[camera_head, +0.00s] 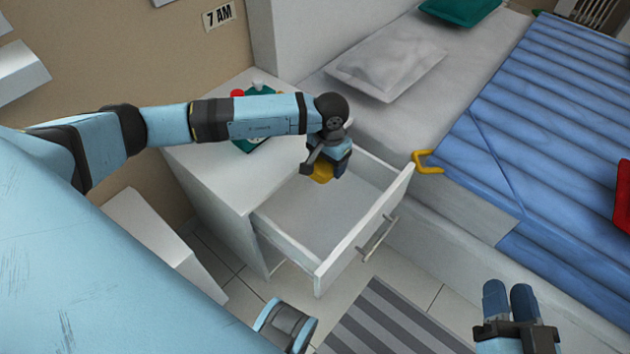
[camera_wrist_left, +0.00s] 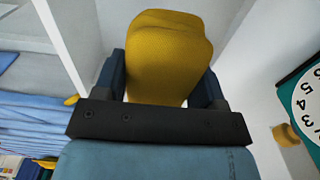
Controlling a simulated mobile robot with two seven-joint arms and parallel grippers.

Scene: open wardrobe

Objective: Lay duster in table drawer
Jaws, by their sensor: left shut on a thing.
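The yellow duster (camera_head: 321,172) is between the fingers of my left gripper (camera_head: 325,165), which is shut on it. The left wrist view also shows the duster (camera_wrist_left: 168,60), with a dark finger on each side of it. The white table drawer (camera_head: 335,262) is pulled open, and its visible floor is bare. My left gripper and the duster are over the rear part of the drawer; the gap to its floor cannot be judged. My right gripper (camera_head: 508,302) is at the lower right, away from the drawer, with its fingers close together and nothing visible between them.
The white bedside table (camera_head: 210,190) has a green clock (camera_wrist_left: 304,95) and small items on top. To the right is a bed with a blue cover (camera_head: 545,120) and a grey pillow (camera_head: 390,62). A yellow hook-like thing (camera_head: 428,168) sits at the bed edge. A striped rug (camera_head: 385,320) lies below.

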